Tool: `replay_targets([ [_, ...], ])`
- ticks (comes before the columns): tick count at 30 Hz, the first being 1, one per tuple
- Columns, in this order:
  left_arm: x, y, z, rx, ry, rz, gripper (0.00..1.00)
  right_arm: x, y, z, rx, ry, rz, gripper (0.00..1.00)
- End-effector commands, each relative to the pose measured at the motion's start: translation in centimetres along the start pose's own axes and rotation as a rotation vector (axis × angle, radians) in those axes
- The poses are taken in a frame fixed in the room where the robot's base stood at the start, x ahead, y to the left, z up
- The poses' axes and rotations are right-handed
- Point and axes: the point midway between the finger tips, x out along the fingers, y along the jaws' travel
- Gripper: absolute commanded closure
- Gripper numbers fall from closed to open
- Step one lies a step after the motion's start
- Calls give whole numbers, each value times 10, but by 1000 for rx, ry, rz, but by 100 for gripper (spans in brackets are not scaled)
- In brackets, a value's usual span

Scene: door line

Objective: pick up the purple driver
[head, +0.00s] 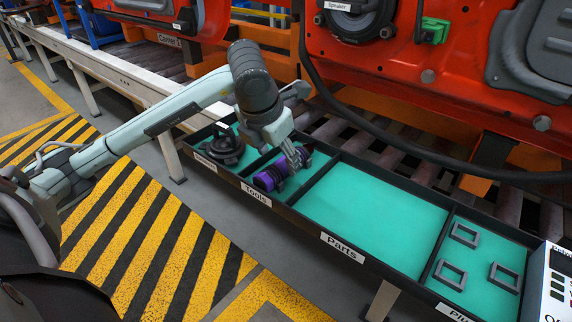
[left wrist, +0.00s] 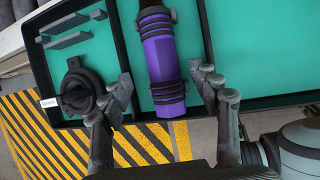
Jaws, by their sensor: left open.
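The purple driver (head: 267,179) lies in the Tools compartment of the black tray with a green floor. In the left wrist view the purple driver (left wrist: 159,58) has dark ring bands and runs away from me, its near end close to the tray wall. My left gripper (head: 296,158) is over the Tools compartment at the driver. In the left wrist view my left gripper (left wrist: 160,102) is open, with one finger on each side of the driver's near end. I cannot tell whether the fingers touch it. My right gripper is not in view.
A black round speaker part (head: 226,148) sits in the compartment to the left. The Parts compartment (head: 370,209) is empty. Grey square frames (head: 464,235) lie in the right compartment. A red door (head: 452,75) and a black cable (head: 385,135) hang behind the tray.

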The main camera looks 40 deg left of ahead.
Motion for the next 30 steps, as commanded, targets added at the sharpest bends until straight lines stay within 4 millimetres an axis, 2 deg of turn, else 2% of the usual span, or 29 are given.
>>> replay_targets([
  [6,32,-4,2,-1,4,-4,38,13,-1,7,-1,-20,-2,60],
  [16,39,-4,2,0,2,-2,40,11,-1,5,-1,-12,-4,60],
  [30,38,-4,2,0,1,-3,98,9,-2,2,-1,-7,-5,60],
])
